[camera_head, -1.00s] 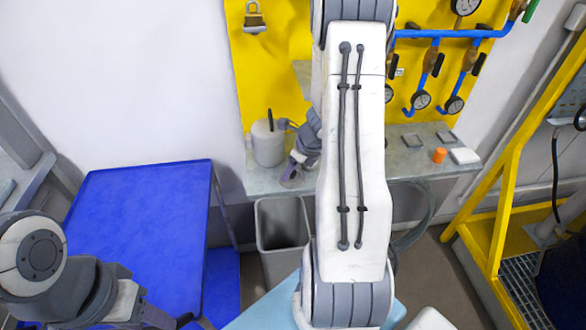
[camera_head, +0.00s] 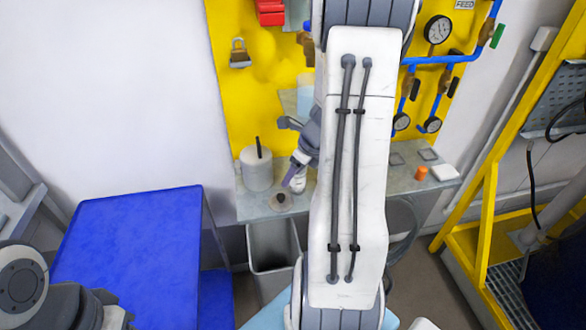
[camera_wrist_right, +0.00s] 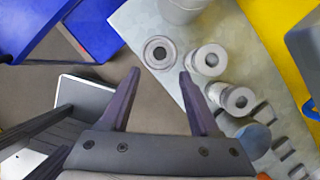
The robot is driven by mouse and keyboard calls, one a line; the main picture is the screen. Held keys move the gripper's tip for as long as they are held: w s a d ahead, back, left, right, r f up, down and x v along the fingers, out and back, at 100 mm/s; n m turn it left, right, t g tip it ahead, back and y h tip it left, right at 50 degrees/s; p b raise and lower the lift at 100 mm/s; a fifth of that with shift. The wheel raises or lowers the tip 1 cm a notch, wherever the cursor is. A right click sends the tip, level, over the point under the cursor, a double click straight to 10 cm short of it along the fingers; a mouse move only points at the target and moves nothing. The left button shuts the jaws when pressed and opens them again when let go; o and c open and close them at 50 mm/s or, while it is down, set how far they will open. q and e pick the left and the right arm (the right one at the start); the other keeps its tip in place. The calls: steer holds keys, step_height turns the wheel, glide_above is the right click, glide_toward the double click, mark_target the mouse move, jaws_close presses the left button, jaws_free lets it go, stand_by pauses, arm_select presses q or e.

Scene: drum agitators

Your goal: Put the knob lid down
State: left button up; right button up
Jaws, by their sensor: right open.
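My right gripper (camera_head: 293,183) is above and slightly right of the lid. Its two purple fingers (camera_wrist_right: 160,75) are spread with nothing between them. A white drum (camera_head: 257,172) with a black rod stands upright behind the lid. My left gripper is out of view; only left arm links show.
The bench (camera_head: 355,198) also bears an orange piece (camera_head: 421,173) and a white block (camera_head: 443,172). Two ringed cylinders (camera_wrist_right: 208,60) stand beside the lid. A grey bin (camera_head: 273,245) is below the front edge. A blue table (camera_head: 130,240) is at left.

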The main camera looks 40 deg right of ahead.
steer(key=a+r+n+g+y, duration=0.1)
steer(key=a+r+n, duration=0.2)
steer(key=a+n, duration=0.65)
steer(key=a+r+n+g+y, duration=0.1)
steer(key=a+r+n, duration=0.1)
steer(key=a+n, duration=0.75)
steer(key=s+a+r+n+g+h, duration=0.1)
steer(key=s+a+r+n, duration=0.1)
steer(key=s+a+n, duration=0.6)
steer(key=s+a+r+n+g+h, duration=0.1)
steer(key=s+a+r+n, duration=0.1)
steer(key=s+a+n, duration=0.6)
steer(key=n, duration=0.5)
steer(key=shift+s+n, duration=0.3)
